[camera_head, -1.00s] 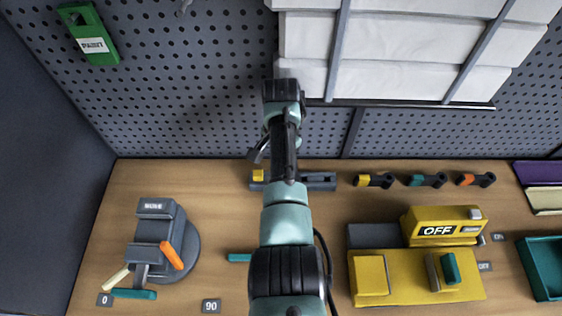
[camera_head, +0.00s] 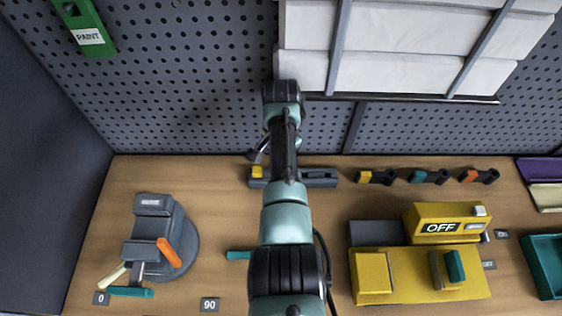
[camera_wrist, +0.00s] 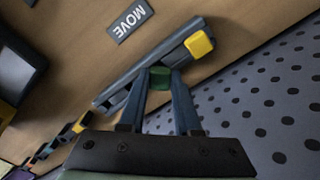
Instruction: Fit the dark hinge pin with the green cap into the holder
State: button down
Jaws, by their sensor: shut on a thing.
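My gripper (camera_wrist: 160,86) is shut on the green cap of the hinge pin (camera_wrist: 160,77) in the wrist view. The pin's dark shaft is hidden beyond the cap and fingers. A long dark bar with a slot, apparently the holder (camera_wrist: 186,37), lies just past the fingertips, with a yellow block (camera_wrist: 200,44) at one end. I cannot tell whether the pin touches it or sits in it. In the head view the bar (camera_head: 320,178) lies at the back of the bench, its middle hidden by my arm; its yellow block (camera_head: 257,172) shows left of the arm.
Dark pieces with yellow (camera_head: 365,176), teal (camera_head: 417,176) and orange (camera_head: 469,176) ends lie right of the bar. A yellow "OFF" machine (camera_head: 372,278) stands front right, a grey vise-like fixture (camera_head: 150,228) on the left. A pegboard (camera_head: 190,80) rises close behind.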

jog(key=shift+f, duration=0.2)
jog(key=c, duration=0.5)
grip_release()
notch_tip(320, 180, up, 13)
jog(key=shift+b, duration=0.5)
